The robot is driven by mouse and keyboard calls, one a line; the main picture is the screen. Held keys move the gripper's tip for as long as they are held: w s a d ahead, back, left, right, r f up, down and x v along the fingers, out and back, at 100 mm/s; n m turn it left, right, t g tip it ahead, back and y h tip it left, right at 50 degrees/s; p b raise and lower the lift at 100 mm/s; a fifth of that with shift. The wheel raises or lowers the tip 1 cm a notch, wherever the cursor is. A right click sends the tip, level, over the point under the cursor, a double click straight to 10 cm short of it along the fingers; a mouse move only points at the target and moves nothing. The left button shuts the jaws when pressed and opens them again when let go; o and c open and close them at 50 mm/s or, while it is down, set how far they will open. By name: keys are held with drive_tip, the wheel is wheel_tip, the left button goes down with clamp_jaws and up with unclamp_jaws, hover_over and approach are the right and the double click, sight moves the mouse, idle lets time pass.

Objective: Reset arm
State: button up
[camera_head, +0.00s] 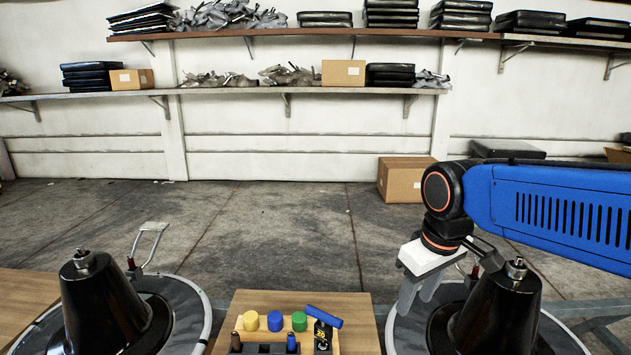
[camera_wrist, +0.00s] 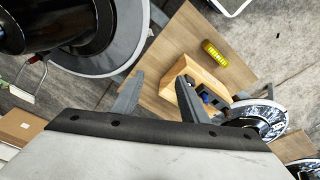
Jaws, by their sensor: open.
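My gripper (camera_head: 418,292) hangs at the right in the head view, beside the right black cone and right of the small wooden table. Its two grey fingers point down and are apart, with nothing between them. The wrist view also shows the open fingers (camera_wrist: 160,68), with the wooden tabletop beyond them. My blue arm reaches in from the right edge.
Black cones (camera_head: 100,310) (camera_head: 500,312) stand on both sides. Open floor lies behind.

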drive_tip(key=s+d+f+m+t, duration=0.2)
drive_tip(key=s+d+f+m, duration=0.3)
drive_tip(key=s+d, duration=0.4)
drive_tip(key=shift+s+d+f+m+h, duration=0.15)
drive_tip(key=shift+s+f+m+h, duration=0.2)
drive_tip(key=shift+s, duration=0.8)
